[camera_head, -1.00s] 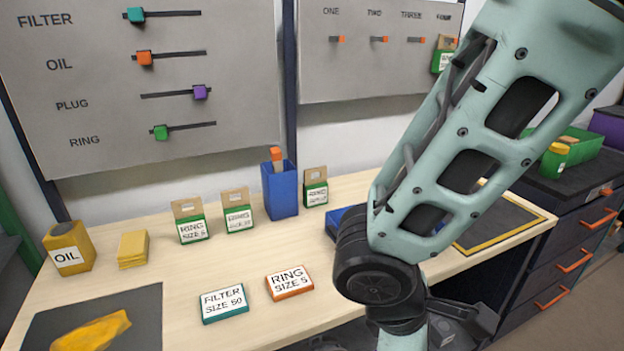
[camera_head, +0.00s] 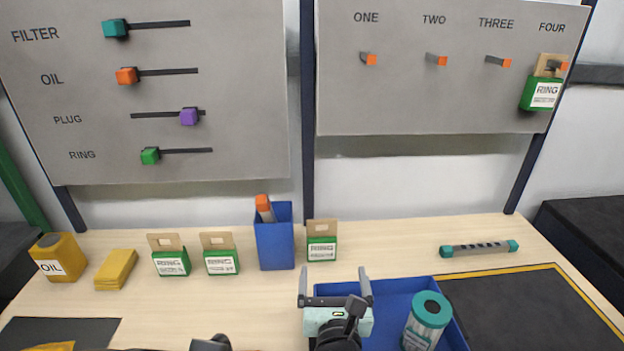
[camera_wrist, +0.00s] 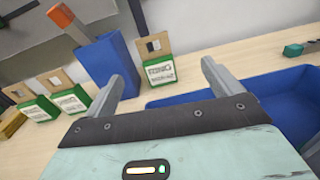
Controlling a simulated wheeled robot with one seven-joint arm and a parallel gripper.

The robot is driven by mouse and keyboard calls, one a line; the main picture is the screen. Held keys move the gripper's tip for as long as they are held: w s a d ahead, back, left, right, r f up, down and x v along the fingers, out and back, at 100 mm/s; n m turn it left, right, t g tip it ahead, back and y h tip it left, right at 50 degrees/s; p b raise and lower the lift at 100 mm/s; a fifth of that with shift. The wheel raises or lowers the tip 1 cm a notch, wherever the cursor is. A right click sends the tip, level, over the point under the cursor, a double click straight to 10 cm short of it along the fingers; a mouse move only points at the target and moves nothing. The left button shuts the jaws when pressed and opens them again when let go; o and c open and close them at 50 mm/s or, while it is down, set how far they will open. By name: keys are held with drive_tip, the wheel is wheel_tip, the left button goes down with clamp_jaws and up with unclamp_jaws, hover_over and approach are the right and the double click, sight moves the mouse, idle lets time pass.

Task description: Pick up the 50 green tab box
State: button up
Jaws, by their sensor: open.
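Three green boxes with cardboard hang tabs and white RING labels stand on the table. Two are left of the blue holder: the far-left box (camera_head: 171,257) and the middle box (camera_head: 220,255). The third, the right box (camera_head: 322,242), stands just right of the holder. The size numbers are too small to read surely. My gripper (camera_head: 334,273) is open and empty, in front of the right box and apart from it. In the wrist view, the right box (camera_wrist: 158,70) shows between the fingers, farther off; the two left boxes (camera_wrist: 70,101) (camera_wrist: 38,107) are off to the left.
The blue holder (camera_head: 274,245) with an orange-tipped item stands close beside the right box. A blue tray (camera_head: 385,291) holding a filter (camera_head: 427,320) lies near my gripper. Another green RING box (camera_head: 541,94) hangs on hook four. A yellow OIL can (camera_head: 58,258) stands far left.

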sight(321, 220)
drive_tip(key=shift+n+y, duration=0.5)
drive_tip(key=shift+y, duration=0.2)
drive_tip(key=w+b, duration=0.2)
drive_tip(key=w, duration=0.3)
drive_tip(key=w+b, duration=0.1)
drive_tip(key=w, duration=0.5)
drive_tip(key=w+a+b, duration=0.1)
drive_tip(key=w+b, duration=0.1)
drive_tip(key=w, duration=0.3)
drive_tip(key=shift+w+f+b, duration=0.2)
drive_tip(key=shift+w+b, duration=0.15)
drive_tip(key=shift+w+r, duration=0.1)
drive_tip(key=shift+w, duration=0.45)
drive_tip(key=c, duration=1.3)
drive_tip(key=shift+r, duration=0.15)
